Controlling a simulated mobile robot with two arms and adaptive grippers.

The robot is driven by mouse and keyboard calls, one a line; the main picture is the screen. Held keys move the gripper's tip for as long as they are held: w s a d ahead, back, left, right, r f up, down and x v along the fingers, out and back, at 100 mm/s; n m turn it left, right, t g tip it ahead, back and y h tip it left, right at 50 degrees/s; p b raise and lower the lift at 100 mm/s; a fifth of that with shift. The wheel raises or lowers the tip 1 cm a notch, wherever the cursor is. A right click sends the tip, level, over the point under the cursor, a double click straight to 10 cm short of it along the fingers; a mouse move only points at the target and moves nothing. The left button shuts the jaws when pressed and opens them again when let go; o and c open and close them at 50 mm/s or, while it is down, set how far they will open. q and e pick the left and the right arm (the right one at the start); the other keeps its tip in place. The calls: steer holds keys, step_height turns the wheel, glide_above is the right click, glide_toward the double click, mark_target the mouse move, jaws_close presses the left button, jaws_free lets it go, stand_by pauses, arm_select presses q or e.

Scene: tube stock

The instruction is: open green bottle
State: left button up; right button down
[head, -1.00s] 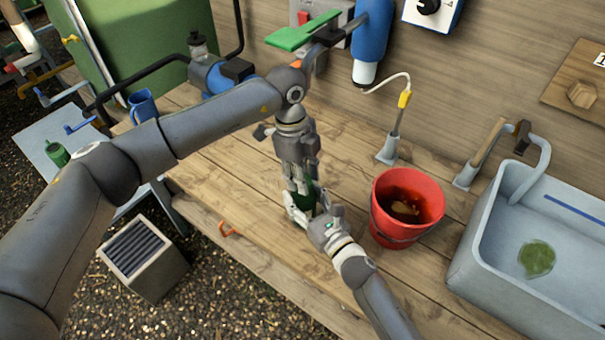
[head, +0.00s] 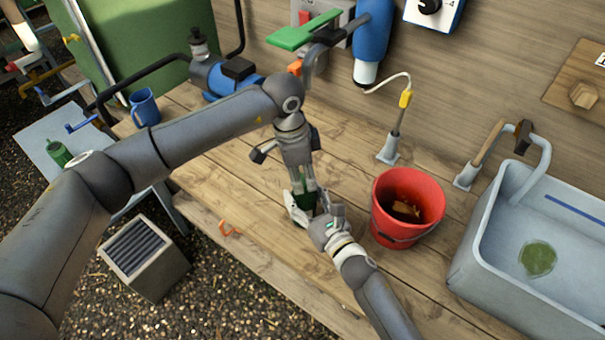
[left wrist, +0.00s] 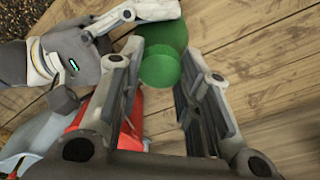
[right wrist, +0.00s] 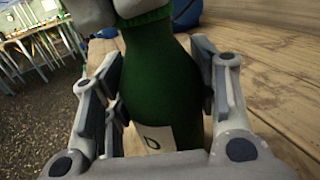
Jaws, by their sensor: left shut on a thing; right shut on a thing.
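The green bottle (head: 306,201) stands on the wooden workbench, mostly hidden by both grippers in the head view. In the right wrist view its dark green body (right wrist: 158,80) with a pale label stands between the fingers. My right gripper (head: 311,214) is shut on the bottle's body from the side. My left gripper (head: 305,187) comes down from above and is shut on the bottle's green cap, whose round top (left wrist: 160,68) lies between its fingers in the left wrist view. The cap's lower edge is hidden, so I cannot tell whether it is loose.
A red bucket (head: 385,228) stands close to the right of the grippers. A grey sink (head: 480,235) is farther right. A blue mug (head: 144,107) and a blue machine (head: 220,80) are at the back left. An orange hook-like piece (head: 229,229) lies near the bench's front edge.

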mark_target(302, 180)
arm_select(q)
steer(key=shift+r, duration=0.25)
arm_select(e)
steer(key=shift+f, duration=0.1)
arm_select(q)
steer(key=shift+r, duration=0.85)
steer(key=shift+r, duration=2)
arm_select(e)
steer(key=shift+c, duration=2.4)
jaws_free()
